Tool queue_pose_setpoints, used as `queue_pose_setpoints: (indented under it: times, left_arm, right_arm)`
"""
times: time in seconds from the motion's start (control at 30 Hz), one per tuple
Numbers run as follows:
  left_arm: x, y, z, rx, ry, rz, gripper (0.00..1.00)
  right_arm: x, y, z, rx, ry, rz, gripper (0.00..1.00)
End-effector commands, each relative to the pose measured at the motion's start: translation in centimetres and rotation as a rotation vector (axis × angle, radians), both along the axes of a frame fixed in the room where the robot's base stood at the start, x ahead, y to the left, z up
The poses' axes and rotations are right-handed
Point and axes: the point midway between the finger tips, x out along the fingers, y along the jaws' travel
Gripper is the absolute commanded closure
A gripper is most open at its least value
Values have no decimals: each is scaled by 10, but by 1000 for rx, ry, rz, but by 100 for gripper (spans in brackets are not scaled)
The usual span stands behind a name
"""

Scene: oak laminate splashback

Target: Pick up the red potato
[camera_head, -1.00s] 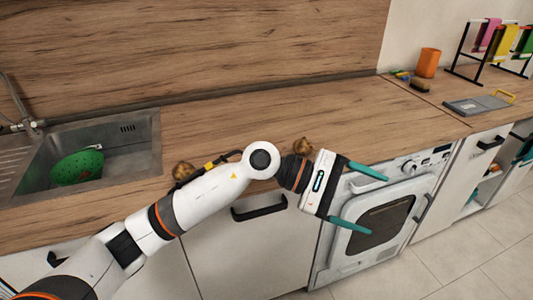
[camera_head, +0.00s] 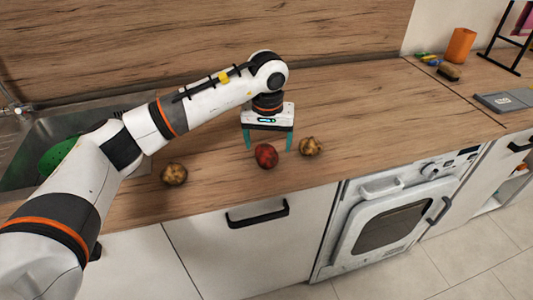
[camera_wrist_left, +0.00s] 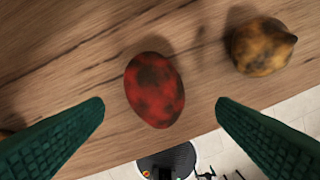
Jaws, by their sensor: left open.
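The red potato (camera_head: 266,156) lies on the wooden worktop near its front edge, red with dark patches. In the left wrist view the red potato (camera_wrist_left: 154,89) lies ahead of and between the two green fingers, with a gap on either side. My left gripper (camera_head: 268,147) is open and points down over the worktop at the potato, its fingers to either side of it in the head view. The gripper (camera_wrist_left: 160,105) holds nothing. My right gripper is not in view.
A brown potato (camera_head: 310,146) lies close to the right finger; it also shows in the wrist view (camera_wrist_left: 262,46). Another brown potato (camera_head: 174,174) lies to the left. A sink (camera_head: 28,145) with a green colander (camera_head: 57,157) is at left.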

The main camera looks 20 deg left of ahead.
Motion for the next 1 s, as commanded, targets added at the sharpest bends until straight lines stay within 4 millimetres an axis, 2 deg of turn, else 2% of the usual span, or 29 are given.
queue_pose_setpoints:
  times: [0.17,0.3,0.5,0.73,1.0]
  left_arm:
    - [2,2,-13,-2,3,1,20]
    - [6,6,-33,-1,4,1,20]
    - [9,6,-54,-3,-1,0,20]
    - [10,6,-55,-3,-2,-1,20]
    - [9,6,-55,-3,-2,0,64]
  right_arm:
    - [21,1,7,2,-30,0,3]
    - [37,3,17,6,-56,1,3]
    - [32,2,18,6,-50,1,3]
    - [22,2,17,4,-35,1,3]
    - [21,2,17,4,-32,1,3]
